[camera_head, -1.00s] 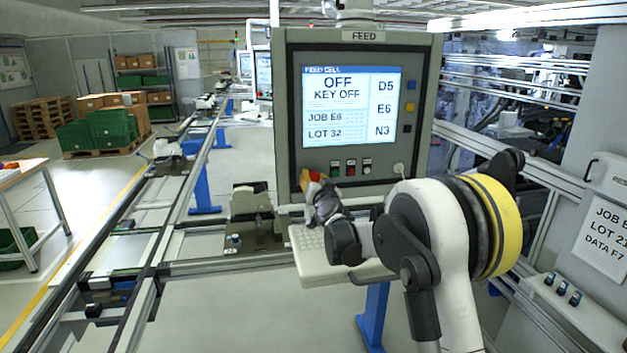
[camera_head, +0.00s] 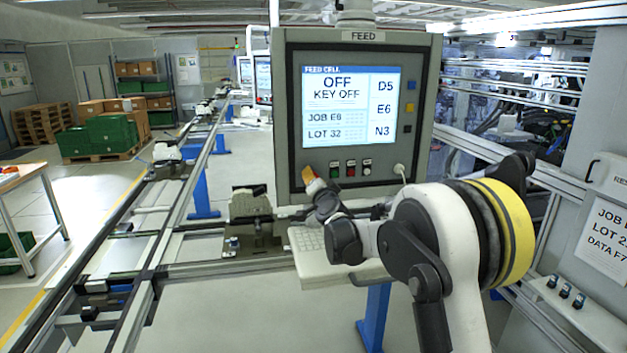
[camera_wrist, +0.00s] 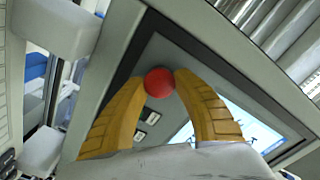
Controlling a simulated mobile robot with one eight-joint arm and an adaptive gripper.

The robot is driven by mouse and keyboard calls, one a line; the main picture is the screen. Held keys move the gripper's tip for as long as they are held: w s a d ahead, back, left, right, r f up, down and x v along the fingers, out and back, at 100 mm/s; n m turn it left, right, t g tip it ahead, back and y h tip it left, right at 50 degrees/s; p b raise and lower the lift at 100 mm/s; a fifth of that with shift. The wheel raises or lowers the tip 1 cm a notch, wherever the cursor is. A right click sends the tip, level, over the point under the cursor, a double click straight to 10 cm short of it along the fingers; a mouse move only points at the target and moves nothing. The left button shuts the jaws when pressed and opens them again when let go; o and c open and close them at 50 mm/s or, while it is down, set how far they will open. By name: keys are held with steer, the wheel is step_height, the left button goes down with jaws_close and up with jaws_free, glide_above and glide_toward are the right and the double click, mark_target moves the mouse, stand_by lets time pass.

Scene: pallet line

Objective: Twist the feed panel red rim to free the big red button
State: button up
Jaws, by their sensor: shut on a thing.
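The grey feed panel (camera_head: 288,120) stands in the middle of the head view, its screen reading OFF and KEY OFF. In the wrist view I cannot tell the red rim apart from the button. In the head view my gripper (camera_head: 309,174) is at the panel's lower left corner and hides the button.
Small push buttons (camera_head: 351,169) sit in a row right of my gripper. A keyboard shelf (camera_head: 312,262) juts out below the panel. A conveyor line (camera_head: 150,265) runs along the left. A grey cabinet (camera_head: 600,250) stands close on the right.

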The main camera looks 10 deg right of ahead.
steer(key=o, duration=1.2)
steer(key=s, duration=1.2)
